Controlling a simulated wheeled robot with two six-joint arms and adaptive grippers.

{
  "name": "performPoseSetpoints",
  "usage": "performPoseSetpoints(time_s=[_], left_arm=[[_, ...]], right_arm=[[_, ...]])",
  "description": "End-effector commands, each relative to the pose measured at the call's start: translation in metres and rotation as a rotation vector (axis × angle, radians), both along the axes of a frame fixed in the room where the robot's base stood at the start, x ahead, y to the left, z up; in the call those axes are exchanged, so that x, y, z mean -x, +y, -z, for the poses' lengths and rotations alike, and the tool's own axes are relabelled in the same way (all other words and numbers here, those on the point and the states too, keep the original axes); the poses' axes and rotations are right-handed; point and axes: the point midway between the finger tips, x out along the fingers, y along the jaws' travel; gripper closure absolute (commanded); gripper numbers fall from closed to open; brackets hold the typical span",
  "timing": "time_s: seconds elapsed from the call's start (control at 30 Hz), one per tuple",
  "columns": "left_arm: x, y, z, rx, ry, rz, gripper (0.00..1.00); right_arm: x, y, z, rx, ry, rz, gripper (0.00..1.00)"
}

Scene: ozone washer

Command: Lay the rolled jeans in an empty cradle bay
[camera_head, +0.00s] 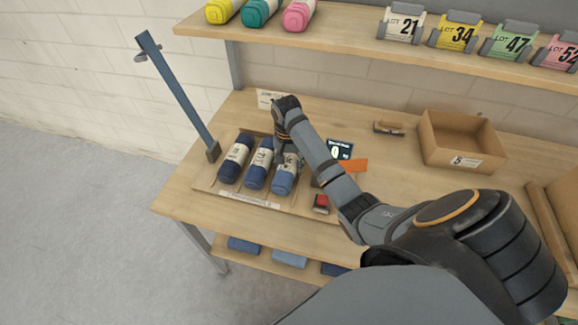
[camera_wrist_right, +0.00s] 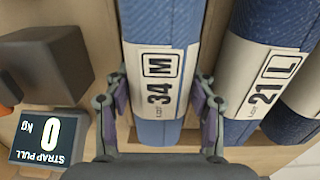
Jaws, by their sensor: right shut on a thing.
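A rolled pair of jeans (camera_head: 284,180) in lighter blue, with a white band marked 34 M, lies at the right of a row of three rolls on the wooden cradle board (camera_head: 204,183). It also shows in the right wrist view (camera_wrist_right: 161,85). My right gripper (camera_head: 286,158) is shut on it from above, with a finger on each side of the band. I cannot tell whether the roll rests fully in its bay. Two darker rolls, one in the middle (camera_head: 258,172) and one at the left (camera_head: 234,161), lie beside it. The middle roll's band reads 21 L. My left gripper is out of view.
A small display (camera_head: 339,149) reading 0, a grey block (camera_wrist_right: 47,62) and a red-topped item (camera_head: 321,203) are right of the cradle. A blue-grey post (camera_head: 178,92) rises at the left. An open carton (camera_head: 460,143) stands at the right. A shelf (camera_head: 340,42) overhangs the back.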

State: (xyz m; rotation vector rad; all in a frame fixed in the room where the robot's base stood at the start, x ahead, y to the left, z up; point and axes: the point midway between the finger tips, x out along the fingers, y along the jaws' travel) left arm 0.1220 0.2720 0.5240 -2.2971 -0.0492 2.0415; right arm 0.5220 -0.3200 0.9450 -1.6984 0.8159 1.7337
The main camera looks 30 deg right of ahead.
Motion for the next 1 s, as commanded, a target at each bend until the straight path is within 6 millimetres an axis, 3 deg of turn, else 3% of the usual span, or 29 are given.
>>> performPoseSetpoints(time_s=[0.17, 0.33, 0.37, 0.5, 0.87, 1.0], left_arm=[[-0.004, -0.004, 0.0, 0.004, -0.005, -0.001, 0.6], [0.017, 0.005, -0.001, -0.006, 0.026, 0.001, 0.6], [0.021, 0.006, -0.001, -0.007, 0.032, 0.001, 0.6], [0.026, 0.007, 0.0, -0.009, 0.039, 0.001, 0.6], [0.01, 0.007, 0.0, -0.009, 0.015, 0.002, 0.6], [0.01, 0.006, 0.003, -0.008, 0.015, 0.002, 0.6]], right_arm=[[0.0, 0.0, 0.0, 0.001, -0.002, 0.001, 0.98], [0.0, 0.0, 0.002, 0.0, -0.001, 0.001, 0.98], [0.0, 0.0, 0.003, 0.0, 0.0, 0.001, 0.44], [0.0, 0.0, 0.003, 0.0, -0.001, 0.001, 0.25], [-0.001, 0.0, 0.002, 0.001, -0.003, 0.001, 0.22], [-0.003, 0.0, -0.018, 0.001, -0.008, 0.0, 0.22]])
